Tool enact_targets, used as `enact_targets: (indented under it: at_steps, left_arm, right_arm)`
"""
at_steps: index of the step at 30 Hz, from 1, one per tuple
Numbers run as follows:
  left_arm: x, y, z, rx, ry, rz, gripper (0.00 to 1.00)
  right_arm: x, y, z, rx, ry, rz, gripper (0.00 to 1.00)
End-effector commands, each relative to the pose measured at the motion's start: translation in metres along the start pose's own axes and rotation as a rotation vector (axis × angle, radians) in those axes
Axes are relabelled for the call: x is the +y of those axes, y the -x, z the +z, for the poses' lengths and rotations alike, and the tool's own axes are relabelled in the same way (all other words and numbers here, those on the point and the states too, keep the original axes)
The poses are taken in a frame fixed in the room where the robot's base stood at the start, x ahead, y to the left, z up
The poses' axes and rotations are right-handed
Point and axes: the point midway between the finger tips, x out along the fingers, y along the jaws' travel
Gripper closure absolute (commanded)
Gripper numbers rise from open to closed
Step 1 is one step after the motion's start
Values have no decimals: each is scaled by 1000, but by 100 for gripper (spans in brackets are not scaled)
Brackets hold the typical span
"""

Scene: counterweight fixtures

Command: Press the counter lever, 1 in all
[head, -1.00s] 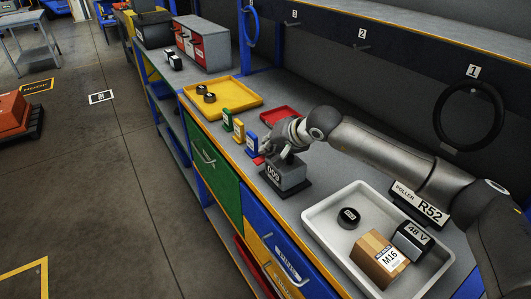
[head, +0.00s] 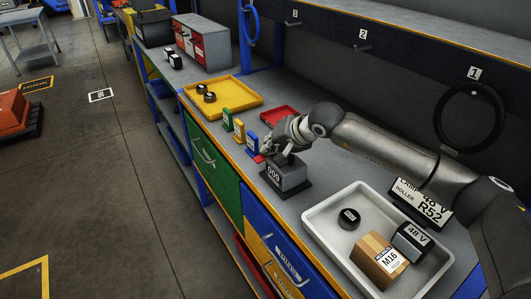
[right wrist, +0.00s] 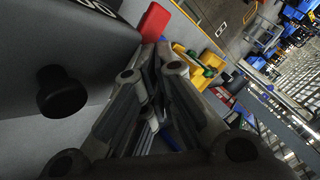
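The counter (head: 288,176) is a dark grey box on a black base on the bench, with a white digit display that is too small to read surely. Its lever has a red end (head: 259,159), which also shows in the right wrist view (right wrist: 153,20). My right gripper (head: 278,149) is above the lever side of the counter. In the right wrist view its fingertips (right wrist: 157,50) come together with nothing between them, close to the red end; I cannot tell whether they touch it. A black knob (right wrist: 60,92) sticks out of the counter's side. My left gripper is not in view.
A white tray (head: 318,232) holds a black roll, an M16 box and a 48 V block. Green, yellow and blue upright blocks (head: 239,131) stand left of the counter. A yellow tray (head: 245,90) and a red tray (head: 281,113) lie behind. A sign (head: 425,203) stands behind the white tray.

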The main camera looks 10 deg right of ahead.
Motion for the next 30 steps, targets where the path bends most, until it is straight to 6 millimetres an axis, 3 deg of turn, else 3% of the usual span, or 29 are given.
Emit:
enact_targets:
  at_steps: [5, 19, 30]
  left_arm:
    - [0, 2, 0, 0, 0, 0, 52]
    - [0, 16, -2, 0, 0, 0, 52]
    - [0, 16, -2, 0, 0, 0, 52]
  right_arm:
    - [1, 2, -1, -2, -1, 7, 100]
    - [-25, 34, -26, 4, 0, -1, 100]
    - [-26, 36, -27, 4, 0, -1, 100]
